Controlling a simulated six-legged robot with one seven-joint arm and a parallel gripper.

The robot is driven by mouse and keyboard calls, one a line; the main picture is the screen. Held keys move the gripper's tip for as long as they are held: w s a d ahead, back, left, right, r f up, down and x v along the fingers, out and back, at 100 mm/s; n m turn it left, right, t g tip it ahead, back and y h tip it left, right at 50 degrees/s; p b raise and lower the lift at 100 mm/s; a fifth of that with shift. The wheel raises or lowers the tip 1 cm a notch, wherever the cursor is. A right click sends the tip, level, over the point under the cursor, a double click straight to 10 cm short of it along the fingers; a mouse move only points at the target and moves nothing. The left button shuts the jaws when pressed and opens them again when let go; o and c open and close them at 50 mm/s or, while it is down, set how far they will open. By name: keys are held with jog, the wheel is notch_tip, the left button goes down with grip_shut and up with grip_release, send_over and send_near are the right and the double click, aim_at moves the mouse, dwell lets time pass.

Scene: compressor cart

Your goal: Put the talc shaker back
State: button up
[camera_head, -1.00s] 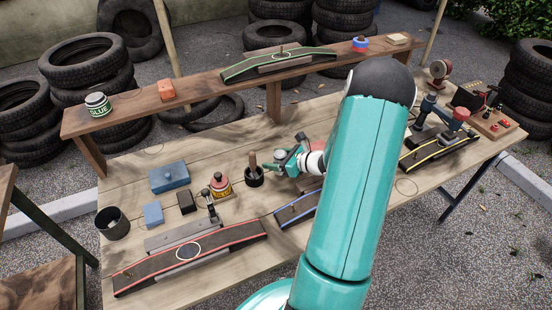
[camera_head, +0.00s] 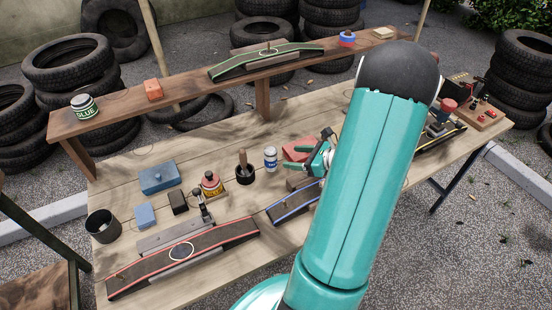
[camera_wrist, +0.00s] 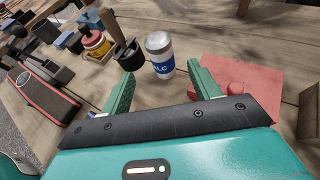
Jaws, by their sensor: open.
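The talc shaker (camera_head: 270,159), a white can with a blue label band and a pale grey top, stands upright on the bench. It sits between the black brush pot and a red pad. In the wrist view the talc shaker (camera_wrist: 160,56) shows part of its lettering and stands just beyond the fingertips, between their lines. My gripper (camera_head: 325,150) is to the right of the shaker over the red pad. In the wrist view my gripper (camera_wrist: 161,82) is open with nothing between its green fingers.
The black pot (camera_head: 244,175) with a wooden handle stands left of the shaker, then a red-topped yellow tin (camera_head: 211,184). The red pad (camera_wrist: 250,88) lies under the right finger. A raised shelf (camera_head: 190,94) runs behind, holding a glue jar (camera_head: 84,106) and a red block (camera_head: 153,90).

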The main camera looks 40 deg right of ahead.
jog(key=w+a+r+n+g+y, duration=0.1)
jog(key=a+r+n+g, duration=0.1)
jog(key=a+r+n, duration=0.4)
jog(key=w+a+r+n+g+y, duration=0.1)
jog(key=a+n+g, duration=0.2)
jog(key=a, duration=0.5)
jog(key=w+a+r+n+g+y, duration=0.1)
jog(key=a+r+n+g, duration=0.1)
jog(key=a+r+n, duration=0.3)
jog(key=s+a+r+n+h, duration=0.3)
jog(key=s+a+r+n, duration=0.2)
jog(key=a+n, duration=0.2)
jog(key=s+a+r+n+h, duration=0.4)
jog(key=a+n, duration=0.4)
jog(key=n, duration=0.3)
jog(key=shift+s+a+r+n, duration=0.2)
jog(key=shift+s+r+n, duration=0.15)
jog(key=shift+r, duration=0.45)
jog(key=shift+s, duration=0.1)
jog(key=c, duration=0.5)
jog(key=shift+d, duration=0.1)
jog(key=shift+c, duration=0.3)
